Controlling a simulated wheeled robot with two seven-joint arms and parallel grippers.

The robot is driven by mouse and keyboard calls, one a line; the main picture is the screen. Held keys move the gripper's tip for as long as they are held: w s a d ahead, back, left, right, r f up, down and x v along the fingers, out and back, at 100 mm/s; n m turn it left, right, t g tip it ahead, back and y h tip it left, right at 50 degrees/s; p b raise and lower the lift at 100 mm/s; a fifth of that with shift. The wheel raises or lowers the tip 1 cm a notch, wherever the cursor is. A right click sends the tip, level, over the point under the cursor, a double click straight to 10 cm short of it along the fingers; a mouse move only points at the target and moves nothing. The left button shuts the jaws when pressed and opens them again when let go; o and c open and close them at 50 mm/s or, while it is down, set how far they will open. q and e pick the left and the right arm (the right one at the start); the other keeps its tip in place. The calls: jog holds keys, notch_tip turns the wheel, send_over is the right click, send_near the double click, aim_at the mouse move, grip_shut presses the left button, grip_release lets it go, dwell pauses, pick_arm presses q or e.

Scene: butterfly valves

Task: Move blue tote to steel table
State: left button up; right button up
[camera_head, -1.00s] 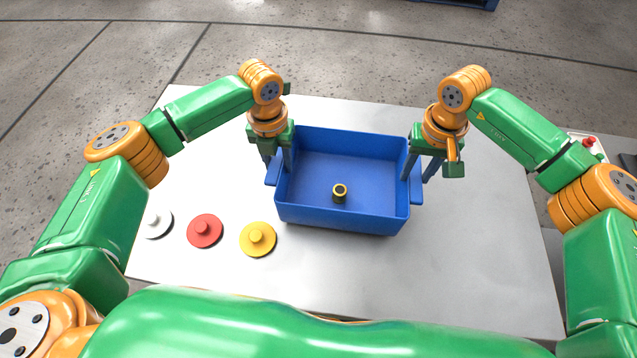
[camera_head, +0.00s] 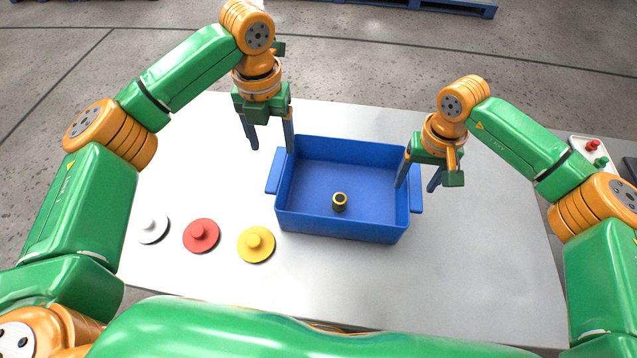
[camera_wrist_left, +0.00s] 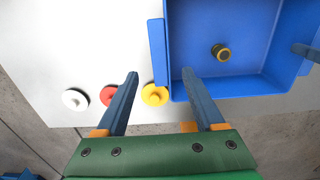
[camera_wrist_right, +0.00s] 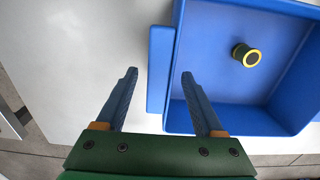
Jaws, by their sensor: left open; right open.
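The blue tote (camera_head: 345,222) stands upright on the steel table (camera_head: 480,260) and holds a small black and yellow ring-shaped part (camera_head: 340,202). It has a handle ledge on its left and right sides. My left gripper (camera_head: 270,143) is open and empty, raised above the tote's left rim near the far left corner. In the left wrist view, the left handle (camera_wrist_left: 158,53) lies beyond and between the fingers. My right gripper (camera_head: 418,187) is open at the tote's right side, one finger inside the wall and one outside. The right wrist view shows the right handle (camera_wrist_right: 160,70) between the fingers.
A white disc (camera_head: 153,229), a red disc (camera_head: 202,236) and a yellow disc (camera_head: 256,244), each with a knob, lie left of the tote. The table's right part is clear.

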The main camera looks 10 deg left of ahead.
jog(key=shift+r, duration=0.15)
pick_arm(q)
notch_tip(320, 180, up, 2)
pick_arm(e)
notch_tip(320, 180, up, 12)
jog(key=shift+f, duration=0.2)
